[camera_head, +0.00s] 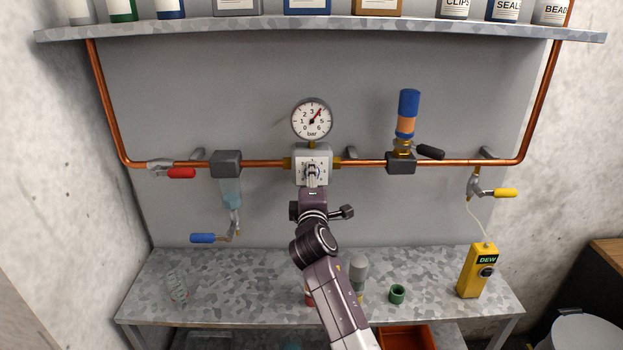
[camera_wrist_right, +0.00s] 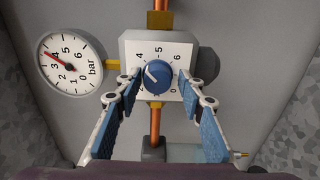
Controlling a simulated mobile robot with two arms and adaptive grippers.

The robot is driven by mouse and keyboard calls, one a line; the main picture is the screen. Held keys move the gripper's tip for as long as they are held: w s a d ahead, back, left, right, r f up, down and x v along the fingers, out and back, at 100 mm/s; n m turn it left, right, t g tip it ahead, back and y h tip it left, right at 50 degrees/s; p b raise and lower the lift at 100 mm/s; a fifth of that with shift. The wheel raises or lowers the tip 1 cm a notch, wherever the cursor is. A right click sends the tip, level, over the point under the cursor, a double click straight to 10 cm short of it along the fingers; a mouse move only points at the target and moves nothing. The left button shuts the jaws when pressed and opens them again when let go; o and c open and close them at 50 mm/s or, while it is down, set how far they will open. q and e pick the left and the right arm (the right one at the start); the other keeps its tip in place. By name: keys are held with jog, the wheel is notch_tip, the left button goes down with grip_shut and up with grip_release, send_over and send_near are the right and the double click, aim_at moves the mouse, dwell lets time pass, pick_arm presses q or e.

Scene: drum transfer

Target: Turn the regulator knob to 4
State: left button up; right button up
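The regulator (camera_head: 314,153) is a pale box on the copper pipe with a numbered dial. In the right wrist view its blue knob (camera_wrist_right: 159,80) has a white pointer aimed up-left, roughly toward the 4; the exact reading is hard to tell. The pressure gauge (camera_head: 307,124) has a red needle between 3 and 4, nearer 4; it also shows in the right wrist view (camera_wrist_right: 79,81). My right gripper (camera_wrist_right: 158,74) is open, its fingertips on either side of the knob with visible gaps. In the head view it covers most of the knob. My left gripper is not in view.
Left of the regulator are a red-handled valve (camera_head: 181,173) and a filter (camera_head: 231,192). Right are a blue-orange cylinder (camera_head: 407,114) and a yellow-handled valve (camera_head: 504,193). A yellow meter (camera_head: 476,272) and a green ring (camera_head: 397,294) stand on the bench (camera_head: 225,290) below.

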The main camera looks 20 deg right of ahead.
jog(key=shift+o, duration=0.2)
jog(key=shift+r, duration=0.1)
jog(key=v, duration=1.2)
